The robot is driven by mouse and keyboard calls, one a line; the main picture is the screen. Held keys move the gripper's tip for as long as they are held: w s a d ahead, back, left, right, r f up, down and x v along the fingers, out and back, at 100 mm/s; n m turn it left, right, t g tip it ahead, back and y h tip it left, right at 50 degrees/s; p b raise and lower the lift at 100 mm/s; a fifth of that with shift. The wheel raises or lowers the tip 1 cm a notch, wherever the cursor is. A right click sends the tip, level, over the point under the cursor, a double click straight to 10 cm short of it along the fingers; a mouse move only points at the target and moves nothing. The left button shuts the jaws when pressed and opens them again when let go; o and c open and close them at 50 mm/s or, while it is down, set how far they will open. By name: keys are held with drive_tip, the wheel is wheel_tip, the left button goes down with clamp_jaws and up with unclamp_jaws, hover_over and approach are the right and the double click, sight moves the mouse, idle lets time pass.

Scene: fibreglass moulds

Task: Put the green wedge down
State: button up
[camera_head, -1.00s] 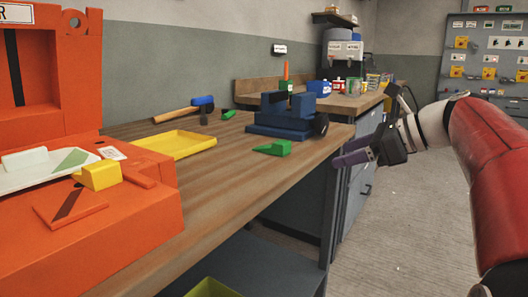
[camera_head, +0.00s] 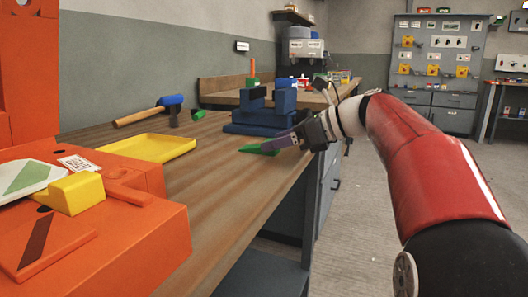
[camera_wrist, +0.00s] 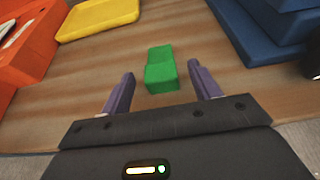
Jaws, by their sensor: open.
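The green wedge (camera_wrist: 161,70) lies on the wooden workbench in the wrist view, ahead of my gripper (camera_wrist: 161,88) and roughly centred between its two purple fingers. The fingers are apart, with gaps on both sides of the wedge. In the head view, the green wedge (camera_head: 258,149) is partly hidden by my gripper (camera_head: 275,146), which is at the bench's front edge. I cannot tell the exact height of the fingers above the bench.
A blue vise (camera_head: 265,115) stands just behind the wedge and shows at right in the wrist view. A yellow tray (camera_head: 150,149) lies to the left, with a blue-headed hammer (camera_head: 150,109) behind it. An orange machine (camera_head: 100,240) fills the near left. Bare bench (camera_head: 215,185) lies between.

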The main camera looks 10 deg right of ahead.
drive_tip(key=shift+x, duration=0.9)
drive_tip(key=shift+c, duration=0.4)
drive_tip(key=c, duration=1.1)
drive_tip(key=shift+o, duration=0.2)
